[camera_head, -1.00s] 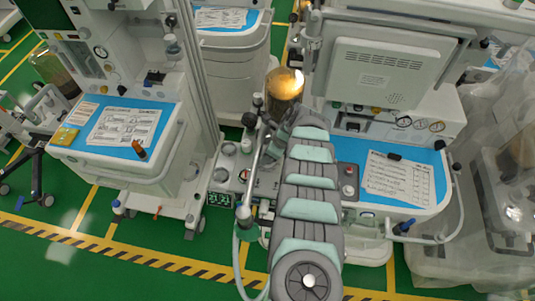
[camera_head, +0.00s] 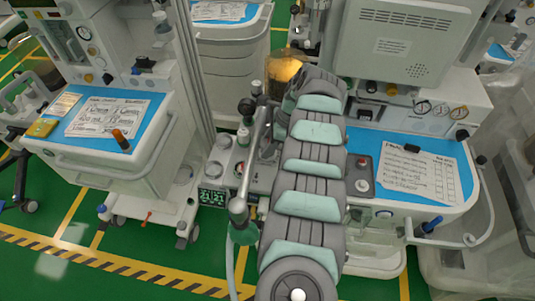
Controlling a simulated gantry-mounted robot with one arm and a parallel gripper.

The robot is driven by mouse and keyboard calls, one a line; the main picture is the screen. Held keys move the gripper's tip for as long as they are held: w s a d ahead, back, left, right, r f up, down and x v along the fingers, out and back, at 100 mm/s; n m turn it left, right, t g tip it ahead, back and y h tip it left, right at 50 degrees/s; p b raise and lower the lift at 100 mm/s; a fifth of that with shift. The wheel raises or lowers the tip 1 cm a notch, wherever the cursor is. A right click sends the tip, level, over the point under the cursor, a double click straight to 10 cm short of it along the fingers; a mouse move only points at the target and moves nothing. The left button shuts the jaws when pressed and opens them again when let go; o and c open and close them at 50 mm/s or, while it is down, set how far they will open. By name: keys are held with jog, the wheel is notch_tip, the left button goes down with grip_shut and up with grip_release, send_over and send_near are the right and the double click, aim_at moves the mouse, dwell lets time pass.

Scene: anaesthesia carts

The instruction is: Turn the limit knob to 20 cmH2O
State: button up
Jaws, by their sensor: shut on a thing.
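My grey and teal arm reaches from the bottom of the picture up the middle, over the breathing block (camera_head: 222,158) of the middle cart. My gripper is hidden behind the arm, so its jaws and what they touch do not show. I cannot make out the limit knob or its cmH2O scale. The part of the block behind my arm is hidden. A black round part (camera_head: 246,106) stands on the block just left of the arm. An amber canister (camera_head: 284,70) rises behind it.
A metal tube (camera_head: 252,155) with a green-ended hose stands close left of my arm. A small lit display (camera_head: 212,197) sits below the block. The right worktop (camera_head: 402,146) holds a paper form.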

jog(key=shift+b, duration=0.45)
jog(key=o, duration=1.4)
jog(key=shift+c, duration=0.2)
